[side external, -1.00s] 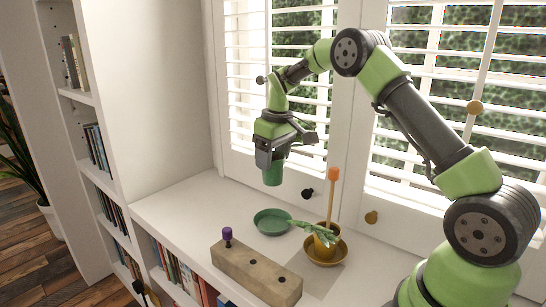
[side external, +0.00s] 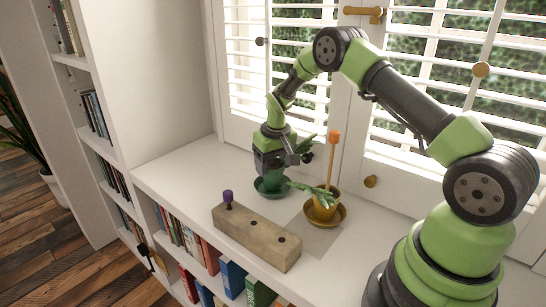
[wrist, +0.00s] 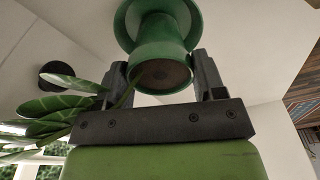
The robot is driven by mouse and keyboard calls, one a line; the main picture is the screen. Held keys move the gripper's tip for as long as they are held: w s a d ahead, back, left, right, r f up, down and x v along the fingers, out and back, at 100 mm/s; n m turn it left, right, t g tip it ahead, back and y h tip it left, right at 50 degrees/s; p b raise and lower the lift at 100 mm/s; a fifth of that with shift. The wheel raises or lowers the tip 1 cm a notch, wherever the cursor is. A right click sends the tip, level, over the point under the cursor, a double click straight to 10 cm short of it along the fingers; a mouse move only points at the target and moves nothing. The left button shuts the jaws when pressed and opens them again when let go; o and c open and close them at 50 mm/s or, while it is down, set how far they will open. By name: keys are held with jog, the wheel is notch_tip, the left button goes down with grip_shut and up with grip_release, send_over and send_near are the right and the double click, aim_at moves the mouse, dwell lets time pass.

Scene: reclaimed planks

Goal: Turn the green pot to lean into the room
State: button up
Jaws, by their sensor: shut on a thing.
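The green pot (side external: 271,180) is between the fingers of my gripper (side external: 273,168), which is shut on it. It is low at the green saucer (side external: 257,189); whether it touches the saucer I cannot tell. The wrist view shows the pot (wrist: 160,52) from above, with dark soil and the round green saucer (wrist: 128,22) beyond it. The plant's leaves (wrist: 55,105) stretch out to the left there, towards the slatted window.
A wooden block (side external: 256,238) with a purple peg (side external: 227,197) lies in front. The white top (side external: 175,165) is clear at left.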

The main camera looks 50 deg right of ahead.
jog(key=shift+f, duration=0.25)
jog(key=o, duration=1.2)
jog(key=r, duration=0.6)
jog(key=s+r, duration=0.1)
jog(key=r, duration=0.2)
jog(key=shift+a+r, duration=0.2)
jog(key=shift+r, duration=0.1)
notch_tip(320, 180, up, 9)
jog(key=t, duration=0.1)
send_over(276, 167)
jog(key=s+a, duration=0.4)
jog(key=a, duration=0.1)
jog(key=s+a+r+t, duration=0.2)
jog(key=s+a+r, duration=0.1)
jog(key=s+r, duration=0.15)
jog(key=s+a+r+t, duration=0.1)
jog(key=s+a, duration=0.1)
jog(key=s, duration=0.3)
jog(key=s+a+t+y, duration=0.1)
jog(key=s+a, duration=0.2)
jog(key=s, duration=0.2)
jog(key=s+a+r+y, duration=0.1)
jog(key=s+a, duration=0.1)
jog(key=s, duration=0.4)
jog(key=shift+a+r+t, duration=0.15)
jog(key=shift+r+t, duration=0.15)
jog(key=shift+t, duration=0.1)
